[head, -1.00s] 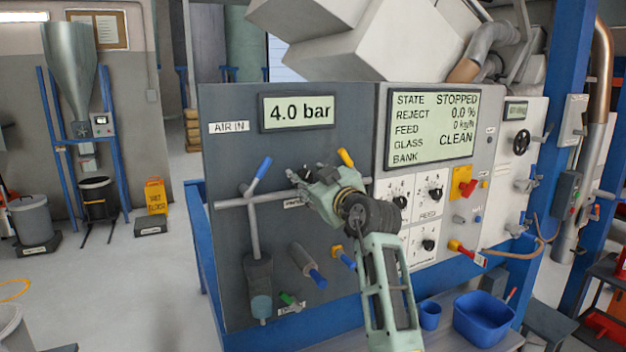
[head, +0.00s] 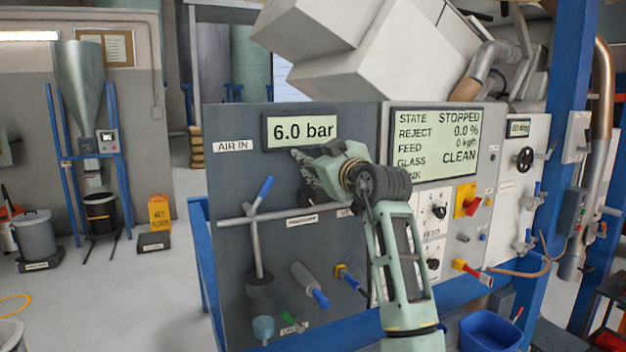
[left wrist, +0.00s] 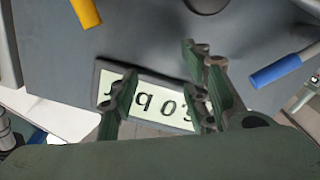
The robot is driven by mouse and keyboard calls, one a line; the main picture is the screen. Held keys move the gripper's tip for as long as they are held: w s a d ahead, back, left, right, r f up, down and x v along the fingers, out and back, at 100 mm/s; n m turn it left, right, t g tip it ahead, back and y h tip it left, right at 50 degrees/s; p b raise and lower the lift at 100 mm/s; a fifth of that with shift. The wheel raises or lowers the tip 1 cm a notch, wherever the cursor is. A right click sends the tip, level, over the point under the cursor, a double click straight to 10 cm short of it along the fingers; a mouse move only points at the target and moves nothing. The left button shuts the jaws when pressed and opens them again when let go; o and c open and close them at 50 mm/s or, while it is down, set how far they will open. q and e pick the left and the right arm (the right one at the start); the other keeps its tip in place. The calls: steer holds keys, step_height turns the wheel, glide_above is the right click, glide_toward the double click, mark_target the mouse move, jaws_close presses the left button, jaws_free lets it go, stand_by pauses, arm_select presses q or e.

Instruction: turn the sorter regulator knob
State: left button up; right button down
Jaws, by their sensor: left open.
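The dark round regulator knob (head: 308,197) is on the grey panel below the pressure display (head: 301,130), which reads 6.0 bar. My left gripper (head: 306,168) is just above and in front of the knob, partly hiding it. In the left wrist view, the open left gripper (left wrist: 165,95) has two fingers spread with nothing between them. The upside-down display (left wrist: 150,98) lies behind the fingers, and a dark round part (left wrist: 207,4), probably the knob, shows at the top edge, apart from them. My right gripper is not in view.
A blue-handled lever (head: 263,192) stands left of the knob; it also shows in the wrist view (left wrist: 276,71), with a yellow handle (left wrist: 86,12) on the other side. A horizontal pipe (head: 250,217) runs below.

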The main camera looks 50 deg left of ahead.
arm_select(q)
steer(key=shift+r, duration=0.3)
steer(key=shift+a+r, duration=0.1)
steer(key=shift+s+a, duration=0.2)
steer(key=shift+s, duration=0.15)
steer(key=m+p, duration=0.7)
steer(key=m, duration=1.8)
glide_toward(308, 201)
steer(key=a, duration=0.2)
steer(key=p+x, duration=0.1)
steer(key=x, duration=0.2)
steer(key=p+x, duration=0.2)
steer(key=x, duration=0.1)
steer(key=shift+w+d, duration=0.15)
steer(key=shift+w, duration=0.05)
steer(key=shift+w+a, duration=0.1)
steer(key=shift+a, duration=0.2)
